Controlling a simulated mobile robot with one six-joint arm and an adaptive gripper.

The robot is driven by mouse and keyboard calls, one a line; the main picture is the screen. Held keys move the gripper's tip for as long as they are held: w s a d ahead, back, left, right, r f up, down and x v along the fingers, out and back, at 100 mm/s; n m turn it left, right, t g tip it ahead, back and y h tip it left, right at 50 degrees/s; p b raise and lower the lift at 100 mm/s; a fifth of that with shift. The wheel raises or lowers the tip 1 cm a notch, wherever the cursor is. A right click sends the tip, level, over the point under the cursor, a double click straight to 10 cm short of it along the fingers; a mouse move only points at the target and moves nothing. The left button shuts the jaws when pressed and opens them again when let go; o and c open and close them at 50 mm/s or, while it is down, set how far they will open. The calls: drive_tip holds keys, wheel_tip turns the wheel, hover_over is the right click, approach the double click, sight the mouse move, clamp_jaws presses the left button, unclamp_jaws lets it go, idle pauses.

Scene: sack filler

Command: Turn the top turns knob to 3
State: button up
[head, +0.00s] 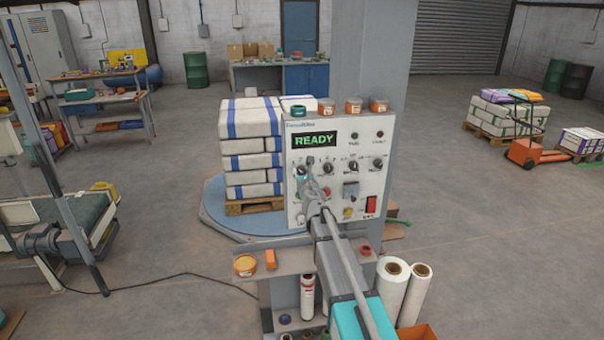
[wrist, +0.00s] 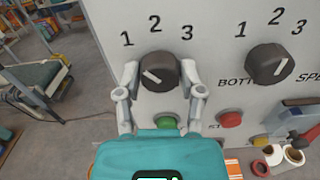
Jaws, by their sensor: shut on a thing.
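The dark round knob (wrist: 158,71) under the numbers 1, 2 and 3 sits between my gripper's two fingers in the wrist view. A white line on its face slants from upper left to lower right; I cannot tell for certain which number it marks. My gripper (wrist: 159,82) is shut on the knob, one finger at each side. The knob's own label is hidden behind the gripper. In the head view my gripper (head: 310,165) is at the left part of the white control panel (head: 345,205), and my arm covers part of the panel.
A second knob (wrist: 270,65), with a label starting "BOTT", is to the right. A green button (wrist: 167,124) is just below the held knob, and a red button (wrist: 230,119) is lower right. The display (head: 314,140) reads READY. Stacked sacks (head: 250,150) stand left of the panel.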

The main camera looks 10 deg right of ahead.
drive_tip(key=m, duration=1.3)
drive_tip(key=shift+m, duration=2.2)
drive_tip(key=o, duration=1.1)
drive_tip(key=shift+o, duration=0.2)
